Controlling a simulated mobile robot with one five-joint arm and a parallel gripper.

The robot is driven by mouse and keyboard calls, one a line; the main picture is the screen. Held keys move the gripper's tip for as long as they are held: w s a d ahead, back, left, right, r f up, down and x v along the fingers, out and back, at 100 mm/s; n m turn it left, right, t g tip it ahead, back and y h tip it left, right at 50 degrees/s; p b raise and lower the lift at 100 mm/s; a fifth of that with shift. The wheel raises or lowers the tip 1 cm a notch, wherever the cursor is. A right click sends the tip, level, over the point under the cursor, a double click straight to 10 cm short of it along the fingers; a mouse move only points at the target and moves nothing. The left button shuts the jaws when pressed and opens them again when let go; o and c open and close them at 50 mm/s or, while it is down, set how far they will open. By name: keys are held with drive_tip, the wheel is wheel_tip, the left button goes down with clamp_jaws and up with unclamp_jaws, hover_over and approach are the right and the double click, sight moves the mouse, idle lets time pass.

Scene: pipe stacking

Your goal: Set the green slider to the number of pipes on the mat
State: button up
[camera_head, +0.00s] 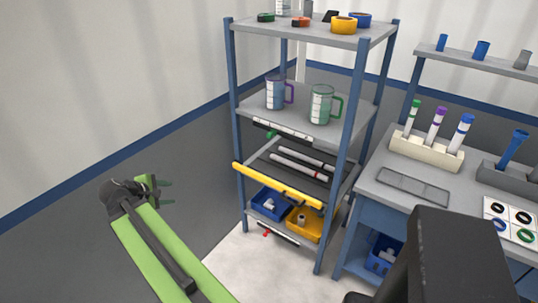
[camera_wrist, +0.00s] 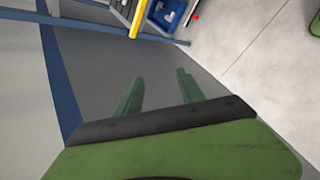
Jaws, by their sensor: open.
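A dark mat (camera_head: 262,164) lies on the shelf rack's middle level, behind a yellow bar. Two pale pipes show on it, a rear pipe (camera_head: 307,158) and a front pipe (camera_head: 298,168) with a red mark; the yellow bar and a post may hide more. A small green knob (camera_head: 270,135), seemingly the green slider, sits at the left end of a marked strip (camera_head: 284,132) on the shelf edge above. My gripper (camera_head: 168,193) is open and empty, left of the rack and apart from it. In the wrist view my gripper (camera_wrist: 160,92) has nothing between its fingers.
The yellow bar (camera_head: 278,185) crosses the rack's front. Below it are a blue bin (camera_head: 270,204), a yellow bin (camera_head: 304,224) and a strip with a red knob (camera_head: 266,234). Two mugs stand above. A workbench (camera_head: 366,173) is at right; open floor lies before the rack.

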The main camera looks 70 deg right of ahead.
drive_tip(key=s+d+n+g+h+b, duration=0.1)
drive_tip(key=s+d+n+h+b, duration=0.2)
drive_tip(key=s+d, duration=0.45)
drive_tip(key=s+d+n+g+h+b, duration=0.2)
drive_tip(key=s+d+b, duration=0.15)
drive_tip(key=d, duration=0.65)
drive_tip(key=n+g+h+b, duration=0.1)
drive_tip(key=n+h+b, duration=0.2)
drive_tip(key=n, duration=0.2)
approach(268, 136)
drive_tip(key=x, duration=1)
drive_tip(key=shift+s+d+p, duration=0.1)
drive_tip(key=shift+d+p, duration=0.2)
drive_tip(key=shift+d, duration=0.1)
clamp_jaws()
